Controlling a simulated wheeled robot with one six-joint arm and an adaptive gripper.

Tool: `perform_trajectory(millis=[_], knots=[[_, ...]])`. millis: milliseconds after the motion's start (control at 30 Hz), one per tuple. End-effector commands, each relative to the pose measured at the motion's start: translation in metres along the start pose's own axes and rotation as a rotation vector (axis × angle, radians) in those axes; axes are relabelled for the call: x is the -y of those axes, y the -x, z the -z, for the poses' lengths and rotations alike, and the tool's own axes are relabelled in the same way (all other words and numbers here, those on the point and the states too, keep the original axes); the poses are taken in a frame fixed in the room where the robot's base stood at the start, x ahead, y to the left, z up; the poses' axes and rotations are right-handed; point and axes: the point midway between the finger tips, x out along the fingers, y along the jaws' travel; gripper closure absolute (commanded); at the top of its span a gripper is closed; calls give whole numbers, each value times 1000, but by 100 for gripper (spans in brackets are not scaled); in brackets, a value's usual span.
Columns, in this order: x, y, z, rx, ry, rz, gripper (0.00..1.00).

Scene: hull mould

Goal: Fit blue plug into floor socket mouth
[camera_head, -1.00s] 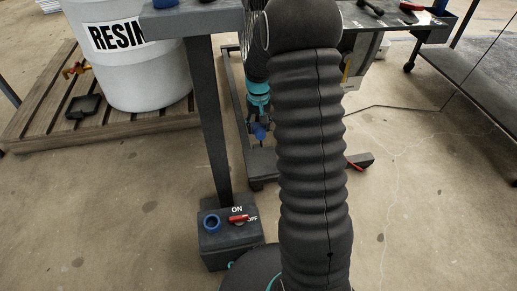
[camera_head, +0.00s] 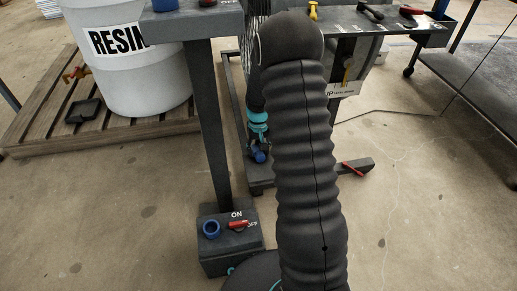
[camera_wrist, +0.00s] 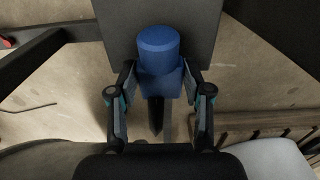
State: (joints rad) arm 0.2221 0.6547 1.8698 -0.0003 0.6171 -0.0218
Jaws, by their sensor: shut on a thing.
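The blue plug (camera_wrist: 158,50) is a short cylinder on a squarer blue block in the wrist view. My gripper (camera_wrist: 157,84) is shut on its block, one finger on each side. In the head view my gripper (camera_head: 259,150) hangs beside the table leg, with the plug (camera_head: 260,157) small at its lower end. The floor socket is a dark box (camera_head: 229,262) at the leg's foot. Its mouth is a blue ring (camera_head: 211,229) on top, beside a red ON/OFF lever (camera_head: 238,225). The plug is apart from the mouth, above and right of it in the picture.
A table leg (camera_head: 208,130) rises behind the socket box. A white RESIN drum (camera_head: 137,75) stands on a wooden pallet (camera_head: 45,125) at the left. A dark foot bar with a red part (camera_head: 354,167) lies right of my arm. Bare floor is open at the right.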

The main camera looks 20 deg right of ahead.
Motion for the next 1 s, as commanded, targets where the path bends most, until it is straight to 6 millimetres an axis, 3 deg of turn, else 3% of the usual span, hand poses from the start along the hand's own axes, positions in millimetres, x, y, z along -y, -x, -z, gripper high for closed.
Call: perform_trajectory(millis=[167, 200, 267, 667, 833, 1000], knots=[[0, -5, 0, 0, 0, 0, 89], [0, -4, 0, 0, 0, 0, 41], [0, -4, 0, 0, 0, 0, 26], [0, 0, 0, -1, 0, 0, 26], [0, 22, 1, -4, 0, 0, 26], [0, 58, 6, -5, 0, 0, 26]])
